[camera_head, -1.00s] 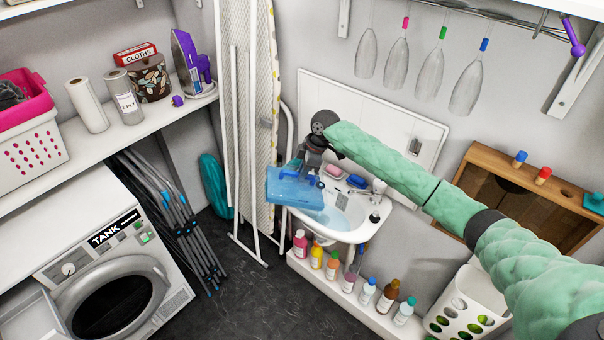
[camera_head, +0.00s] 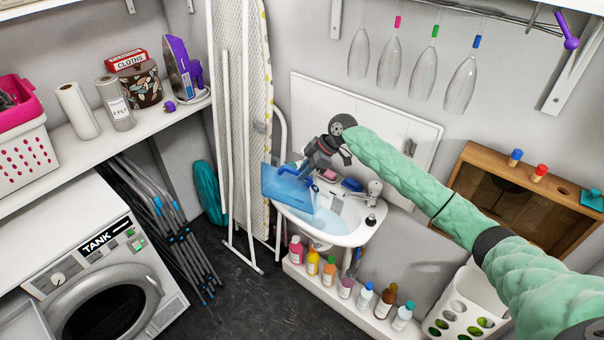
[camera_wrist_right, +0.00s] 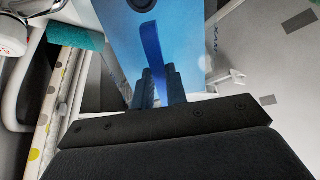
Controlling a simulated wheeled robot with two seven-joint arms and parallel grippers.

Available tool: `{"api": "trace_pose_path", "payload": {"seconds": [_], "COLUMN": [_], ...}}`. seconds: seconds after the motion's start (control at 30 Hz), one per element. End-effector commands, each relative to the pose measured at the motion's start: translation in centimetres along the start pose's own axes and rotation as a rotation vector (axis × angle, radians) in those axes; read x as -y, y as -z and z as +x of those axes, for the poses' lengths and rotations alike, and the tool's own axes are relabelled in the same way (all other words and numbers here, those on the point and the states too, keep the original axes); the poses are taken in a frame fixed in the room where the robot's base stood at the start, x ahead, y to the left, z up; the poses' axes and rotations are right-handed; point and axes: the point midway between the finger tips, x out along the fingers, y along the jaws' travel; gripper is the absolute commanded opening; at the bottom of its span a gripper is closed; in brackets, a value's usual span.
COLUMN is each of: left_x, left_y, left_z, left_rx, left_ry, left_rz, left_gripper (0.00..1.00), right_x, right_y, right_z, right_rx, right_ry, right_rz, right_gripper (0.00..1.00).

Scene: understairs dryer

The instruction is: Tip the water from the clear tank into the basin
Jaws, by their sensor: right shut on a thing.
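The clear tank (camera_head: 289,187) is a bluish see-through box with a blue handle. My right gripper (camera_head: 312,167) is shut on that handle and holds the tank tilted over the left edge of the white basin (camera_head: 352,235). In the right wrist view the gripper (camera_wrist_right: 157,85) has its dark fingers on either side of the blue handle, with the tank (camera_wrist_right: 190,45) beyond. Pale blue water (camera_head: 328,222) shows in the basin. How much water is left in the tank I cannot tell. My left gripper is not in view.
Soap dishes and a tap (camera_head: 374,188) sit at the basin's back rim. Several bottles (camera_head: 365,295) line the ledge below. An ironing board (camera_head: 240,110) stands close left of the tank. The dryer (camera_head: 105,280) is at lower left, with dark floor between.

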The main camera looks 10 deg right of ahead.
Motion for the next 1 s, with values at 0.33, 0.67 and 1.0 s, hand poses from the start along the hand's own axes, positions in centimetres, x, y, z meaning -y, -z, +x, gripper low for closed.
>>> {"api": "trace_pose_path", "payload": {"seconds": [0.33,0.67,1.0], "left_x": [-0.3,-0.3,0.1], "left_y": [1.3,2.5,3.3], "left_z": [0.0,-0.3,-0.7], "left_rx": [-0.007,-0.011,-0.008], "left_ry": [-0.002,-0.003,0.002], "left_rz": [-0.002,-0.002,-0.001], "left_gripper": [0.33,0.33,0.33], "right_x": [0.0,0.0,0.0], "right_y": [-0.4,-0.6,-0.8], "right_z": [-0.6,-1.0,-1.4], "right_rx": [-0.072,-0.128,-0.182], "right_ry": [-0.001,0.0,0.0], "right_rz": [0.0,0.0,-0.001], "right_gripper": [0.0,0.0,0.0]}}
